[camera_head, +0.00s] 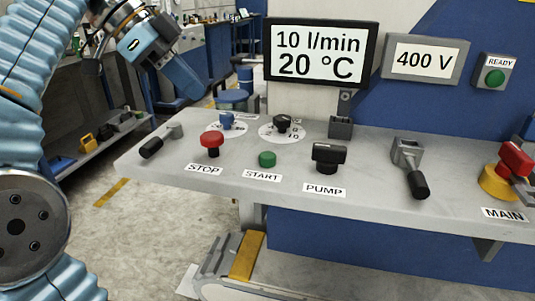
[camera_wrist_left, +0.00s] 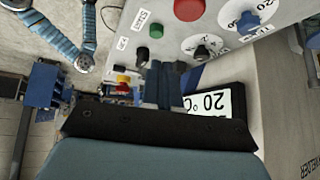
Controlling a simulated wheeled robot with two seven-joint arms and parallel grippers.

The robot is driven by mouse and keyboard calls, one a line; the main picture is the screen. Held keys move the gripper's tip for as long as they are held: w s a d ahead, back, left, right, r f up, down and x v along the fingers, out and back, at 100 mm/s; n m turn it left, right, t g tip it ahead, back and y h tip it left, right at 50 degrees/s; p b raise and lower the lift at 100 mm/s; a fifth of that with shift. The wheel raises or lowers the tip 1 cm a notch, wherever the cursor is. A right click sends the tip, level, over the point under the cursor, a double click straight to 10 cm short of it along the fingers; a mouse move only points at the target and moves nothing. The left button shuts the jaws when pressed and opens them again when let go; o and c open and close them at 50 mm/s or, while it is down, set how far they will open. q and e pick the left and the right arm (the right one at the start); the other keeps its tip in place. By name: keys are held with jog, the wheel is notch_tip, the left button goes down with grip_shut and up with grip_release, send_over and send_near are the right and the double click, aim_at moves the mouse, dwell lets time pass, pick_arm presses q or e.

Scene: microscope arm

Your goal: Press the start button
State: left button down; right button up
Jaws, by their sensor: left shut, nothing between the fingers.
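The start button (camera_head: 267,159) is a green round knob on the grey console, behind its START label (camera_head: 262,176). It also shows in the left wrist view (camera_wrist_left: 156,31), at the upper middle beyond my fingers. My left gripper (camera_head: 190,86) is at the upper left in the head view, raised above and behind the console's left end, apart from the button. Its fingers (camera_wrist_left: 166,68) are closed together with nothing between them in the wrist view. My right gripper does not show in the head view, and I cannot make it out in the wrist view.
The red STOP button (camera_head: 210,140) stands left of the green one, with a blue dial (camera_head: 227,120) and a black dial (camera_head: 282,123) behind. The black PUMP knob (camera_head: 328,157), a lever (camera_head: 412,168) and the red MAIN switch (camera_head: 515,158) are to the right. A display (camera_head: 320,52) rises behind.

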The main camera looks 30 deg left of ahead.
pick_arm(q)
jog(key=w+d+m+t, duration=0.2)
jog(key=w+d+m, duration=0.3)
jog(key=d, duration=0.4)
jog(key=shift+w+d+f+m, duration=0.3)
jog(key=shift+w+d+f, duration=0.15)
jog(key=shift+w, duration=0.1)
jog(key=b, duration=0.5)
send_over(263, 156)
notch_tip(263, 156, down, 7)
jog(key=shift+f, duration=0.2)
jog(key=shift+f+b, duration=0.65)
jog(key=shift+f, duration=0.1)
dwell(0.5)
jog(key=shift+f+b, duration=0.4)
